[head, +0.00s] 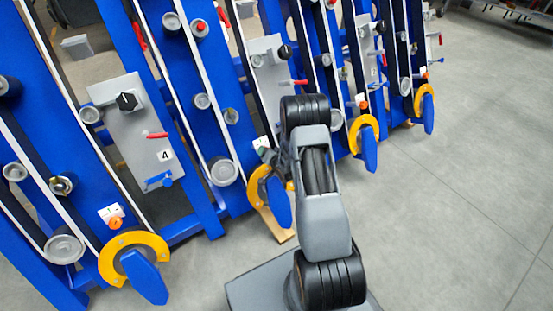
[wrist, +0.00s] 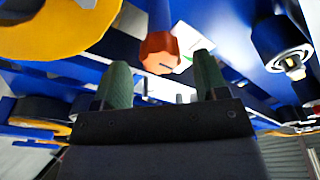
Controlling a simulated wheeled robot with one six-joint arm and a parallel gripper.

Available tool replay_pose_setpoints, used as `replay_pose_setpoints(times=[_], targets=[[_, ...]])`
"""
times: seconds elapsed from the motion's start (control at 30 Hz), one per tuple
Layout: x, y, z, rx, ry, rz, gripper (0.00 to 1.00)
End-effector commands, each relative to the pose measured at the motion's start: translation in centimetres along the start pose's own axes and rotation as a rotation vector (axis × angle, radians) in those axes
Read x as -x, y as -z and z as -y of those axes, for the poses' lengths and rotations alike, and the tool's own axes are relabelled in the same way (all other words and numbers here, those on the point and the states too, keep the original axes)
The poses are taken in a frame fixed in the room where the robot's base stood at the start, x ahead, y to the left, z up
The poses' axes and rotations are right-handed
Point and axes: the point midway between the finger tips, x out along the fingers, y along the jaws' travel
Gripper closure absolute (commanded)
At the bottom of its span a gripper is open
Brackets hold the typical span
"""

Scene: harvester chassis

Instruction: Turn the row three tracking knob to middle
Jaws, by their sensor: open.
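The orange tracking knob (wrist: 158,52) shows in the wrist view just beyond my gripper (wrist: 164,78). My gripper is open, with one green finger on each side of the knob's line, and nothing is held. I cannot tell whether the fingers touch the knob or which way it is turned. In the head view my arm reaches to the row between the panel marked 4 and the rows at right, above a yellow guard (head: 258,187). There my gripper is mostly hidden by my arm, and so is this knob.
A similar orange knob (head: 115,222) sits by the left yellow guard (head: 133,244). Other rows have orange knobs (head: 363,105) too. Blue beams, rollers and a grey panel (head: 135,130) with a red lever stand close. Grey floor (head: 450,180) at right is clear.

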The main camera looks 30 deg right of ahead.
Motion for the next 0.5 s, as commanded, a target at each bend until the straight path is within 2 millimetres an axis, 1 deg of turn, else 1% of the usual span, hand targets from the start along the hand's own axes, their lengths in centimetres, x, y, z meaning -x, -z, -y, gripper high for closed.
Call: replay_pose_setpoints(times=[0.03, 0.2, 0.4, 0.5], targets=[[1.3, 0.3, 0.2, -0.002, -0.001, 0.0, 0.33], [4.9, 0.3, 0.2, -0.001, -0.001, 0.0, 0.33], [8.4, 0.2, 0.1, -0.002, -0.001, -0.001, 0.33], [9.7, 0.2, 0.1, -0.001, 0.0, -0.001, 0.33]])
